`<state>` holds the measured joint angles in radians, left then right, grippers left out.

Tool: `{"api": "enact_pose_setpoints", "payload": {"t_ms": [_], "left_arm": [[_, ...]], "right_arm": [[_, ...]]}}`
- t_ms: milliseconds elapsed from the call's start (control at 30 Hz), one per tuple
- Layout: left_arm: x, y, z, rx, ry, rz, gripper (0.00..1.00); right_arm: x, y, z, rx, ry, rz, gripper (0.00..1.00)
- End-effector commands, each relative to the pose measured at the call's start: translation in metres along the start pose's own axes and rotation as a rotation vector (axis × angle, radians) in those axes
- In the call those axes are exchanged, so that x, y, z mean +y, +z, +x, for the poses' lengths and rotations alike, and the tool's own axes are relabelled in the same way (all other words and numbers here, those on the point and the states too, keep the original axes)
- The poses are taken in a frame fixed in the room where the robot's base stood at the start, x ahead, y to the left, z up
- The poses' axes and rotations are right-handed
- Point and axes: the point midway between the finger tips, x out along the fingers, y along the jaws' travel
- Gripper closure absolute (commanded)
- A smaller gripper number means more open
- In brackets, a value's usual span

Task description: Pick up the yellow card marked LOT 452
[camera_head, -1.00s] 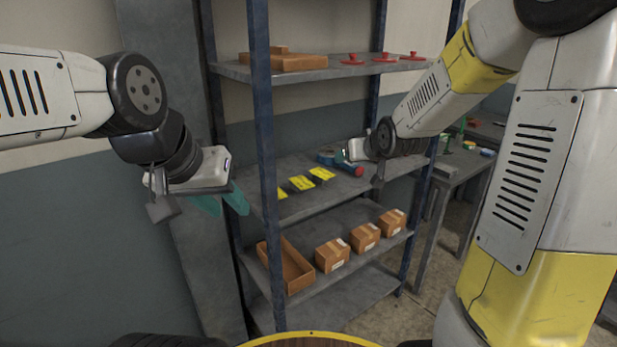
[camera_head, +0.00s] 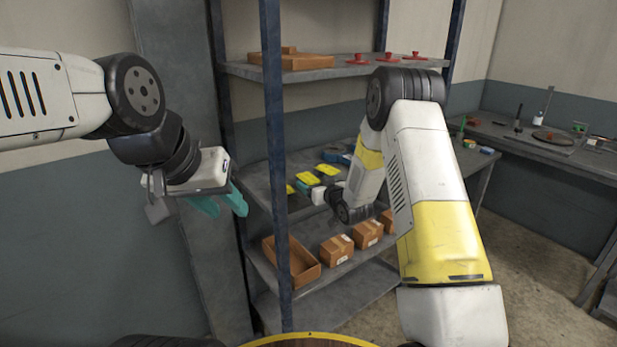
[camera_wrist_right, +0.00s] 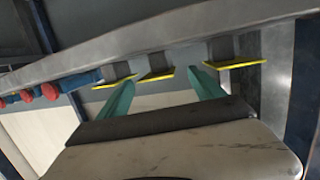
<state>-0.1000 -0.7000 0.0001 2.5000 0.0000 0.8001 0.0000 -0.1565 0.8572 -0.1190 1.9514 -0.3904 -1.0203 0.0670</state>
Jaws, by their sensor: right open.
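Three yellow cards stand in a row on dark holders on the middle shelf: a left one (camera_head: 290,189), a middle one (camera_head: 307,178) and a right one (camera_head: 328,169). Their print is too small to read, so I cannot tell which is LOT 452. My right gripper (camera_head: 305,190) is at the shelf's front, close to the cards. In the right wrist view its open, empty teal fingers (camera_wrist_right: 162,76) point at the cards, with the middle card (camera_wrist_right: 157,74) between the fingertips. My left gripper (camera_head: 222,203) is open and empty, left of the rack.
A blue rack post (camera_head: 275,150) stands between my grippers. The lower shelf holds an open cardboard tray (camera_head: 305,277) and several small boxes (camera_head: 337,249). The upper shelf (camera_head: 340,73) is above the cards. A workbench (camera_head: 555,150) with tools is at the right.

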Motion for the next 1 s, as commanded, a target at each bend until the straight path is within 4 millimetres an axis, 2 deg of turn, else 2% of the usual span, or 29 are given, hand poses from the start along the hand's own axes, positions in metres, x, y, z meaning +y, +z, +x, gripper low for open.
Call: {"api": "enact_pose_setpoints", "payload": {"t_ms": [100,233,533,867,1000], "left_arm": [[0.000,0.000,0.000,0.000,0.000,0.000,0.64],[0.000,0.000,0.000,0.000,0.000,0.000,0.64],[0.000,0.000,0.000,0.000,0.000,0.000,0.64],[0.000,0.000,0.000,0.000,0.000,0.000,0.64],[0.000,0.000,0.000,0.000,0.000,0.000,0.64]], "right_arm": [[-0.001,-0.003,0.020,0.002,-0.003,-0.003,0.23],[0.000,-0.002,0.035,0.000,-0.001,-0.001,0.23],[0.000,-0.003,0.039,0.000,-0.001,0.000,0.23],[0.000,-0.003,0.039,0.000,0.000,0.000,0.88],[0.000,-0.003,0.039,0.000,0.000,0.000,0.88]]}}
